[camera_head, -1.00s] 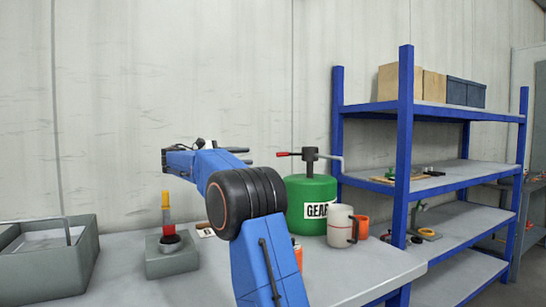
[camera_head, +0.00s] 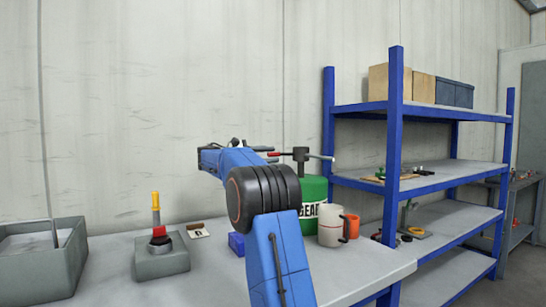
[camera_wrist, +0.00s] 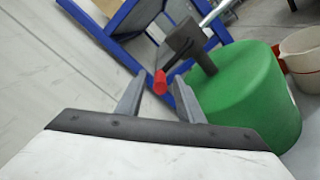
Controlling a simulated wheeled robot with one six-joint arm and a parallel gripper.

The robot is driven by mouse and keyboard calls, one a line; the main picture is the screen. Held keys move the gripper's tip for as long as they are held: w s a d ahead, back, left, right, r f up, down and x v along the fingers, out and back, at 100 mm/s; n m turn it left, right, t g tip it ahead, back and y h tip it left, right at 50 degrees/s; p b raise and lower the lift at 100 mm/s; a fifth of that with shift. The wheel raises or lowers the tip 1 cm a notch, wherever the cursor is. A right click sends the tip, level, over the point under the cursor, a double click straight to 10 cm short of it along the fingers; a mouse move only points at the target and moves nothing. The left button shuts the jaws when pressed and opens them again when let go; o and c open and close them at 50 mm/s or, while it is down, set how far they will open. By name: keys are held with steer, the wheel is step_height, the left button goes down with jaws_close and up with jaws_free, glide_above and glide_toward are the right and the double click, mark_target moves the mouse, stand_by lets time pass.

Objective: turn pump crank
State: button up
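The pump crank (camera_head: 300,155) stands on top of a green drum (camera_head: 316,189) labelled GEAR. Its red grip (camera_head: 274,154) points left, and a grey spout or bar sticks out to the right. In the wrist view the red grip (camera_wrist: 160,82) shows between the two fingertips of my gripper (camera_wrist: 158,79), with a gap on each side. The dark crank body (camera_wrist: 187,42) is just beyond. My gripper is open. How deep the grip lies between the fingers I cannot tell. In the head view my arm hides the drum's left side.
A white mug (camera_head: 331,226) and an orange cup (camera_head: 352,226) stand right of the drum. A blue shelf unit (camera_head: 395,130) is at right. The wall is close behind.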

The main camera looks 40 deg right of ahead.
steer(key=shift+x, duration=0.8)
jaws_close()
steer(key=shift+f+n, duration=0.1)
steer(key=shift+n, duration=0.2)
